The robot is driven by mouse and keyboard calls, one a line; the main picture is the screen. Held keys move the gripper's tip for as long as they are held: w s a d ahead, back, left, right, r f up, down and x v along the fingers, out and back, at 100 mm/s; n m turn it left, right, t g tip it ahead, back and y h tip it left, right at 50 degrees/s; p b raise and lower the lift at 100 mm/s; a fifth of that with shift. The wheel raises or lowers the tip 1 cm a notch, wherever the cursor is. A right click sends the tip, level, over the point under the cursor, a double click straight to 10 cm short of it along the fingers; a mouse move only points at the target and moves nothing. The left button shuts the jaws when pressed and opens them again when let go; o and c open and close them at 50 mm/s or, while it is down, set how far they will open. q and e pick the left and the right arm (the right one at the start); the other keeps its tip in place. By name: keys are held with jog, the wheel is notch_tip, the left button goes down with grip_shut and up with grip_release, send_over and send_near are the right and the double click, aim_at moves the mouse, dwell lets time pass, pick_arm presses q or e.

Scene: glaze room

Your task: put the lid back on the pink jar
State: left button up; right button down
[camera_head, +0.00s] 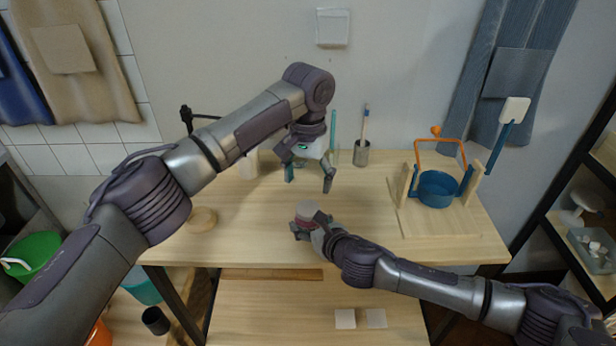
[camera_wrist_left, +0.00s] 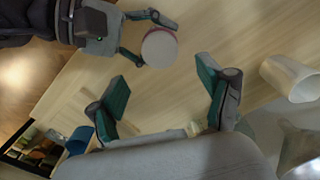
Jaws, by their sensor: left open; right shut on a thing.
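A small round pink jar (camera_head: 307,210) with a pale top stands out at the front middle of the table; it also shows in the left wrist view (camera_wrist_left: 159,48). My right gripper (camera_head: 308,224) is shut on its side. I cannot tell whether the pale top is a lid or the jar's inside. My left gripper (camera_head: 309,181) is open and empty, above and behind the jar, fingers pointing down; its spread fingers show in the left wrist view (camera_wrist_left: 163,88), apart from the jar. A round wooden disc (camera_head: 202,218) lies at the table's left; I cannot tell whether it is the lid.
A white cup (camera_head: 248,164) stands at the back left, behind my left arm. A metal cup with brushes (camera_head: 361,153) stands at the back. A wooden stand with a blue pot (camera_head: 437,188) is on the right. The table (camera_head: 260,235) is bare around the jar.

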aim_at(308, 208)
pick_arm(q)
notch_tip(308, 208, down, 8)
jog(key=shift+r, duration=0.1)
dwell(0.4)
jog(key=c, duration=1.2)
jog(key=m, duration=0.5)
jog(key=shift+c, duration=0.2)
jog(key=o, duration=1.4)
notch_tip(308, 208, up, 12)
